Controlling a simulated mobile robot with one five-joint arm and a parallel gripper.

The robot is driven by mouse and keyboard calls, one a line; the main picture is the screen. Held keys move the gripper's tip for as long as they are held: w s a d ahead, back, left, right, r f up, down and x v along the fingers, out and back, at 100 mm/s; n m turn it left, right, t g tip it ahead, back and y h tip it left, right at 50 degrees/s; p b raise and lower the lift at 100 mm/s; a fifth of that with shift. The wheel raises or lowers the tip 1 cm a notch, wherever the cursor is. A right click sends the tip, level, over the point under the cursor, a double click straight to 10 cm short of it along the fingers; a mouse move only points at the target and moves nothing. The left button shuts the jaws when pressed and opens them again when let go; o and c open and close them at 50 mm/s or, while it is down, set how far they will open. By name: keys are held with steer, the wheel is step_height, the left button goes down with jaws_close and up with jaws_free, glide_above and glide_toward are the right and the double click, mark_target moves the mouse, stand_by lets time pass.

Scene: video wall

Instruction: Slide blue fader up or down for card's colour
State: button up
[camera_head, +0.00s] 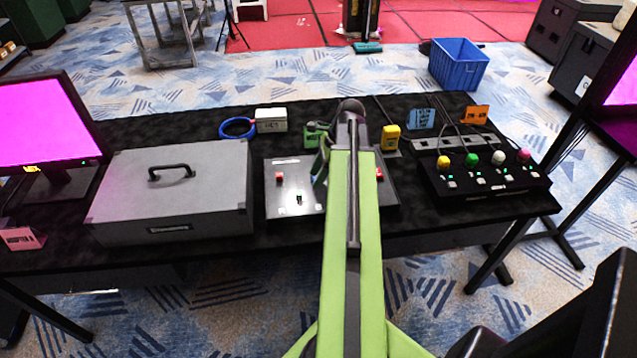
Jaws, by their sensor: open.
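A low panel (290,208) with a pale left part and a dark right part lies mid-table. It has a red cap (279,176) at left, another red cap (378,174) at right and a small black piece (299,198) near its front. My green arm covers its middle, and I cannot make out a blue fader. My gripper (319,168) is open over the panel, partly hidden by the arm; contact cannot be told. A blue card (421,118) and an orange card (474,115) stand at the back right. A pink card (21,239) stands at the far left.
A grey case (175,205) fills the table's left, beside a monitor with a magenta screen (45,122). A black button box (485,185) with coloured knobs stands right. A yellow device (390,138), blue cable ring (237,128) and white box (271,120) lie behind the panel.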

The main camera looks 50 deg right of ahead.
steer(key=shift+w+a+f, duration=0.1)
steer(key=shift+f, duration=0.05)
steer(key=shift+c, duration=0.2)
jaws_close()
stand_by(1.2)
